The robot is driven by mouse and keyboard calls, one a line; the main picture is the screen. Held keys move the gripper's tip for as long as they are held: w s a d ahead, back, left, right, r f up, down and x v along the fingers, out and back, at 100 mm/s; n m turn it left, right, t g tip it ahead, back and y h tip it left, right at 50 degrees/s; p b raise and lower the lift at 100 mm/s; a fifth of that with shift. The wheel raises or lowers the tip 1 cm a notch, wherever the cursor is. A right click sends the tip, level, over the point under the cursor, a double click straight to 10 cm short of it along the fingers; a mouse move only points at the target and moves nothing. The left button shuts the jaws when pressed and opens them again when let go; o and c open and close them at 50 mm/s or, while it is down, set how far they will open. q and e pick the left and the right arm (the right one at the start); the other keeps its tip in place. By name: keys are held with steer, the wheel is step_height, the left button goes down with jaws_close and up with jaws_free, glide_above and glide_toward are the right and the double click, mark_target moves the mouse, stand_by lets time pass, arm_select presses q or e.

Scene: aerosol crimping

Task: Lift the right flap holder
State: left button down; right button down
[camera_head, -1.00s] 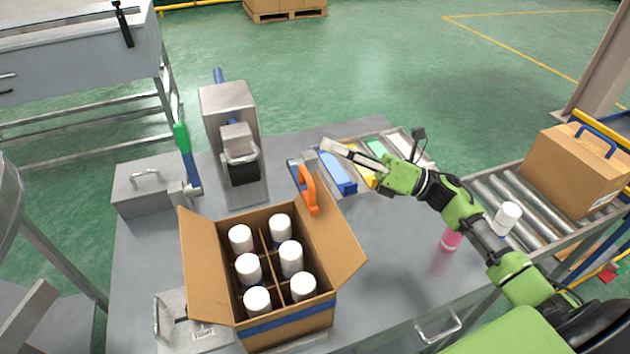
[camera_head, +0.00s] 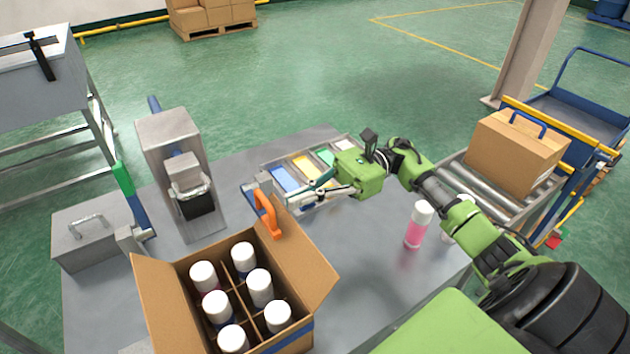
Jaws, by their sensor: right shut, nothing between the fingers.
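The cardboard box (camera_head: 306,268) stands open at the front, with several white-capped cans (camera_head: 258,287) in its compartments. An orange-handled piece (camera_head: 266,214), which looks like the right flap holder, is upright at the back end of the box's right flap (camera_head: 300,248). My right gripper (camera_head: 299,196) reaches in from the right, its fingers pointing left. It is shut and empty, a little right of the orange handle and apart from it in the picture. My left gripper is not in view.
A tray of coloured bins (camera_head: 284,180) lies behind the gripper. A pink can (camera_head: 416,228) stands on the table to the right, below my arm. A metal press (camera_head: 172,150) and a lidded metal box (camera_head: 95,232) are at left. A conveyor (camera_head: 478,183) carries a closed carton (camera_head: 515,150).

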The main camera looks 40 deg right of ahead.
mark_target(264, 196)
steer(key=shift+w+a+p, duration=0.1)
steer(key=shift+a+p, duration=0.5)
steer(key=shift+a, duration=1.2)
steer(key=shift+w+r+m, duration=0.15)
steer(key=shift+r+m, duration=0.25)
steer(key=shift+w+d+r+m+b, duration=0.1)
steer(key=shift+w+r+m+b, duration=0.2)
steer(key=shift+r+m+b, duration=0.25)
steer(key=shift+w+r+m+b, duration=0.3)
steer(key=shift+r+m, duration=0.1)
steer(key=shift+m, duration=0.25)
steer(key=w+r+m+b, duration=0.3)
steer(key=w+m, duration=1.1)
steer(key=m, duration=0.3)
steer(key=shift+w+d+r+t, duration=0.15)
steer(key=shift+d+r+t, duration=0.1)
steer(key=shift+d+t, duration=0.1)
steer(key=shift+d, duration=0.15)
